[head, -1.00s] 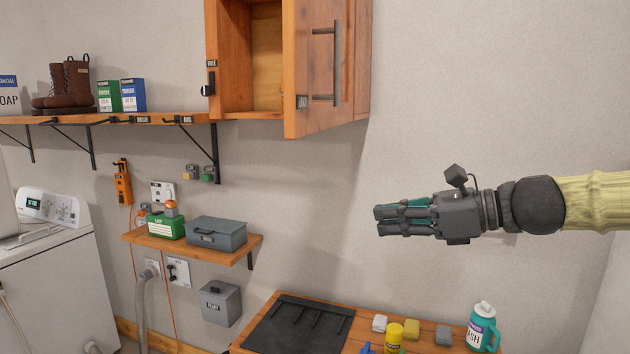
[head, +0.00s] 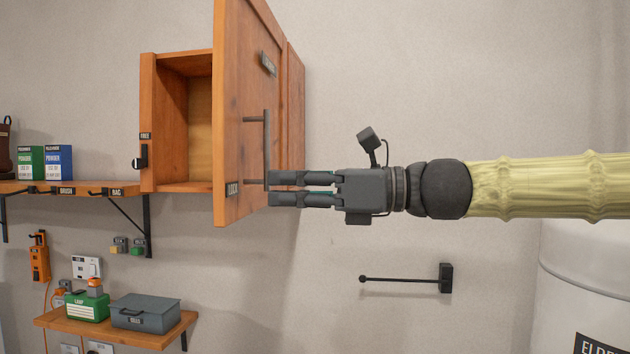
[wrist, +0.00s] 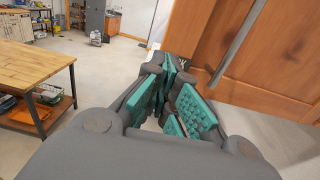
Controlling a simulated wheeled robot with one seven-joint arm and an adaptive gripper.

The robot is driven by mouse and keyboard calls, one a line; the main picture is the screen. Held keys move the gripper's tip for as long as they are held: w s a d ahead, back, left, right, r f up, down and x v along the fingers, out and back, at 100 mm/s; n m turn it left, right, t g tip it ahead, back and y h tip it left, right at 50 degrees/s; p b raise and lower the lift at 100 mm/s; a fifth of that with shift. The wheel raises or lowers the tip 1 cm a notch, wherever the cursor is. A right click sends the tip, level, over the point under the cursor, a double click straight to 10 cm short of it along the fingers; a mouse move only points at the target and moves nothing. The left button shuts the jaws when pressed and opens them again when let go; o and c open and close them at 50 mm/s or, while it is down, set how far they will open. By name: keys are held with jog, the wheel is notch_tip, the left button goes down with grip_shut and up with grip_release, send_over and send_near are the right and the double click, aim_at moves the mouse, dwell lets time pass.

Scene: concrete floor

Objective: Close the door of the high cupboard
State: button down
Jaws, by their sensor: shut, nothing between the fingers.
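The wooden high cupboard (head: 147,105) hangs on the wall at the upper left of the head view, with its inside showing. Its door (head: 234,120) stands open, swung out to the right, and carries a dark vertical bar handle (head: 266,150). My gripper (head: 270,189) is shut and empty, with its fingertips at the lower end of the handle in the picture. I cannot tell whether they touch the door. In the wrist view, the door (wrist: 275,50) and its handle (wrist: 235,52) fill the upper right, beside the teal-padded fingers (wrist: 172,95).
A wall shelf (head: 75,187) with powder boxes (head: 45,162) lies left of the cupboard. A lower shelf (head: 180,325) holds a grey box (head: 145,312). A dark wall rod (head: 405,280) is below my arm, and a white tank (head: 590,270) stands at the right.

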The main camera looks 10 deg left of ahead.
aim_at(225, 188)
jog(key=shift+a+p, duration=0.85)
jog(key=shift+a, duration=2.35)
jog(key=shift+a, duration=0.1)
